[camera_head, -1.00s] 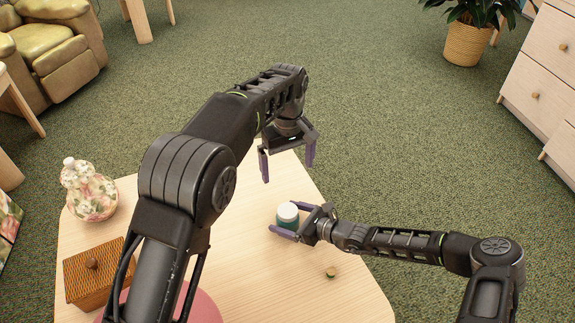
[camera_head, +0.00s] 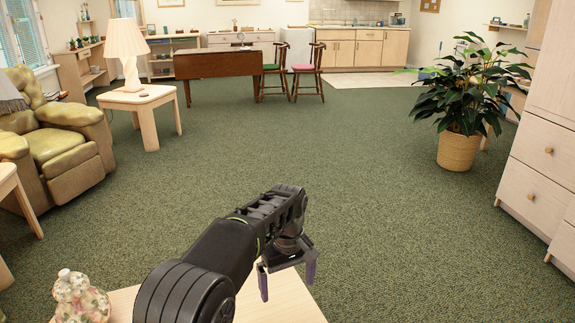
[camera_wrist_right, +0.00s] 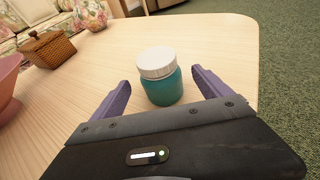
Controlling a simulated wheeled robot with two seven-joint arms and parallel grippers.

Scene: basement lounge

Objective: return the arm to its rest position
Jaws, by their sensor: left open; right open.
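My left arm reaches in from the bottom of the head view, and its gripper (camera_head: 287,280) hangs open and empty, fingers down, over the far edge of the light wooden table (camera_head: 296,303). My right arm is out of the head view. In the right wrist view my right gripper (camera_wrist_right: 158,95) is open. A teal jar with a white lid (camera_wrist_right: 162,78) stands upright on the table between or just beyond its purple fingers; I cannot tell whether they touch it.
A floral vase (camera_head: 80,298) and a wicker box (camera_wrist_right: 46,49) are on the table, with part of a pink bowl (camera_wrist_right: 7,80). A green armchair (camera_head: 50,140) stands left, a potted plant (camera_head: 462,150) and drawers (camera_head: 540,150) right. The carpet between is clear.

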